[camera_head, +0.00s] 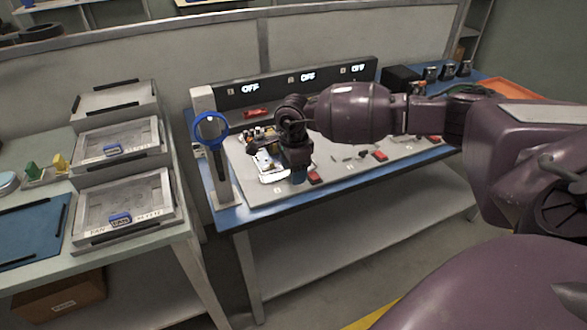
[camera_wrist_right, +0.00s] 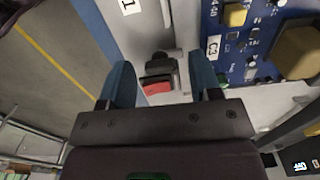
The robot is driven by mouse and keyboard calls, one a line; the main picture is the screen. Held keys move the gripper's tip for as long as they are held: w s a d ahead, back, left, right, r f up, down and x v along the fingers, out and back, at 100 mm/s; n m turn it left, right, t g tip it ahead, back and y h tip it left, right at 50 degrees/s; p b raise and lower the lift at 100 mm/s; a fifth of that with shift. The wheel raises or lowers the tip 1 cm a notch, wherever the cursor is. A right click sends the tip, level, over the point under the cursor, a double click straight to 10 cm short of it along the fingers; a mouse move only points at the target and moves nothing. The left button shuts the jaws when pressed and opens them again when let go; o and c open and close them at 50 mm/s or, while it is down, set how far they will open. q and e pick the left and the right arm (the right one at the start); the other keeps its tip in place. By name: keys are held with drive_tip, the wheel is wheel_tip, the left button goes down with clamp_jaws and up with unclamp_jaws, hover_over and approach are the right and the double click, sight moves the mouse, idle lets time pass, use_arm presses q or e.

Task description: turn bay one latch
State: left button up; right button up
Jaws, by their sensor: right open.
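The bay one latch is a small black piece with a red face. In the right wrist view the latch (camera_wrist_right: 158,86) lies between the two blue fingers of my right gripper (camera_wrist_right: 163,78), with clear gaps at both sides. A label reading 1 (camera_wrist_right: 127,5) is near it. In the head view my right gripper (camera_head: 298,178) points down at the front edge of the board, and the red latch (camera_head: 315,178) shows just right of it. The gripper is open and holds nothing; I cannot tell its exact height over the latch. My left gripper is out of view.
A blue circuit board (camera_wrist_right: 240,35) lies close by the latch. Displays reading OFF (camera_head: 250,88) line the back panel. Stacked trays (camera_head: 125,205) are on the left table. Other red latches (camera_head: 380,155) sit to the right.

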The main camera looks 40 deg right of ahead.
drive_tip(key=shift+r, duration=0.1)
wheel_tip(320, 180, up, 11)
drive_tip(key=p, duration=0.1)
idle(0.4)
drive_tip(key=shift+f, duration=0.2)
